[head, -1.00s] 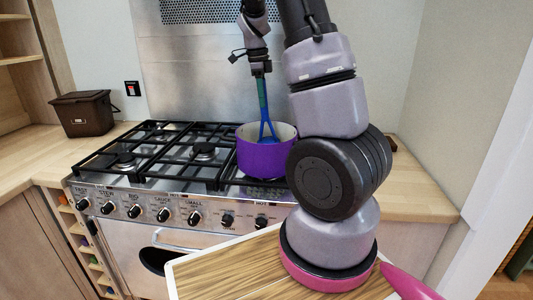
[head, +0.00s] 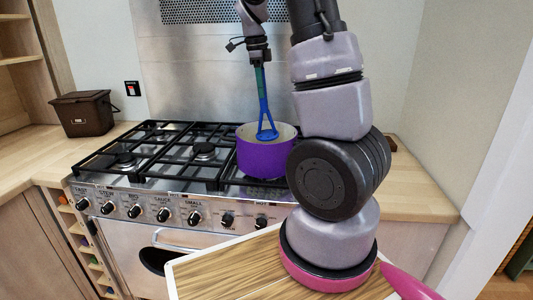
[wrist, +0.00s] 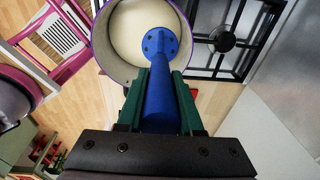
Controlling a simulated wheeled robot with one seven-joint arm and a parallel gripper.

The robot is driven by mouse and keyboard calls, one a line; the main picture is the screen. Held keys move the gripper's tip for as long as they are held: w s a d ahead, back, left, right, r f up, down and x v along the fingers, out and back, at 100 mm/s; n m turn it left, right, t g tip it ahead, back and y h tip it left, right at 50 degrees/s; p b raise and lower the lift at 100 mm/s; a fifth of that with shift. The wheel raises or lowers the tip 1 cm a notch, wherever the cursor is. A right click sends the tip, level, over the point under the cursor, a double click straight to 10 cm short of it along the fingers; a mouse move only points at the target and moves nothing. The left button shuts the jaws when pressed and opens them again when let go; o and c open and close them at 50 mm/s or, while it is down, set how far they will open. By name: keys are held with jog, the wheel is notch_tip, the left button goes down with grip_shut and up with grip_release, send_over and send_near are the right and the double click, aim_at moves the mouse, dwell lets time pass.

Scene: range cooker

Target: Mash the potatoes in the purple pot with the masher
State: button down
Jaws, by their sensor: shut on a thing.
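The purple pot (head: 262,160) stands on the front right of the hob; it also shows in the wrist view (wrist: 113,66). Pale, smooth-looking potato (wrist: 130,32) fills its bottom; separate lumps cannot be made out. The blue masher (head: 264,107) is upright, with its flat, holed head (wrist: 160,45) within the pot's opening. I cannot tell whether the head touches the potato. My gripper (head: 260,70) is above the pot, with its green fingers (wrist: 159,78) shut on the masher's handle.
Black pan supports (head: 160,150) cover the hob, with a bare burner (head: 204,150) left of the pot. Control knobs (head: 164,215) line the cooker's front. A brown food bin (head: 83,113) stands on the left worktop. A steel splashback (head: 195,70) is behind.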

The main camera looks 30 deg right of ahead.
jog(key=s+a+r, duration=0.2)
jog(key=s+r, duration=0.1)
jog(key=r, duration=0.4)
jog(key=shift+r, duration=0.4)
jog(key=shift+s, duration=0.2)
dwell(0.4)
